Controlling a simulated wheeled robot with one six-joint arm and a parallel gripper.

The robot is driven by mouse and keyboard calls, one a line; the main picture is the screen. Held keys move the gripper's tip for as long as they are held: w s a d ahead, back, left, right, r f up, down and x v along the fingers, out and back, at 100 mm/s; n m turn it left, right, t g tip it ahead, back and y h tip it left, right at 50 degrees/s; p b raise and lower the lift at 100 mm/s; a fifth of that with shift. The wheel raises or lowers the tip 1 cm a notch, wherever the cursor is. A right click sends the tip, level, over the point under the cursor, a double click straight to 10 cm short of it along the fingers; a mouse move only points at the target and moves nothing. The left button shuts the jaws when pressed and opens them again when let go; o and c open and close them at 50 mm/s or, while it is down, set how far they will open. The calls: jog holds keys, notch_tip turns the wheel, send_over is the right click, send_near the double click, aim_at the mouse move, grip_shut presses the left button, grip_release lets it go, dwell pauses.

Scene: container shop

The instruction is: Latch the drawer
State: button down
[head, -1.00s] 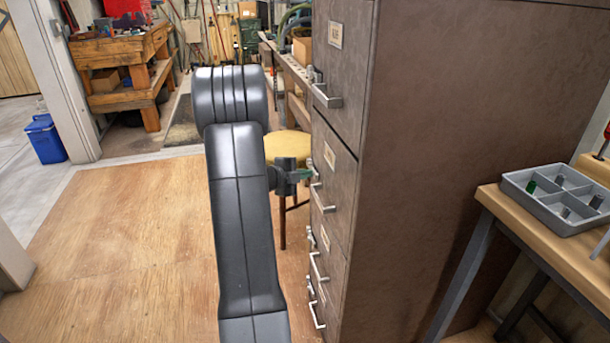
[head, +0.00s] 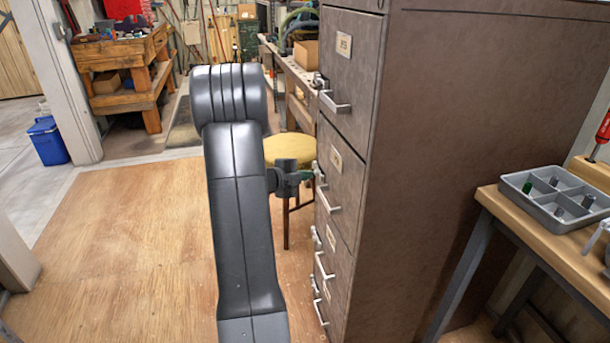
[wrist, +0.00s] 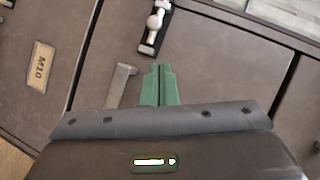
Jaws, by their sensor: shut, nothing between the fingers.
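The grey-brown filing cabinet (head: 470,150) has a column of drawers, each with a bar handle and a small metal latch. My gripper (head: 308,175) is at the front of the second drawer (head: 342,185), close to its latch (head: 319,172). In the wrist view my green fingers (wrist: 158,86) are shut together and empty. They point at a latch (wrist: 153,27) with a round silver knob on a dark plate, a little ahead of the tips. The drawer's handle (wrist: 121,86) is just left of the fingers, and a label reading M10 (wrist: 40,65) is farther left.
A yellow-topped stool (head: 290,148) stands behind my gripper, beside the cabinet. A grey divided tray (head: 555,195) sits on a wooden bench at right. A wooden workbench (head: 118,60) and blue bin (head: 48,140) are at the back left. The plywood floor at left is clear.

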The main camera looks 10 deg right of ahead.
jog(key=v, duration=0.7)
jog(key=shift+a+p, duration=0.3)
jog(key=shift+a, duration=0.05)
jog(key=shift+s+d, duration=0.1)
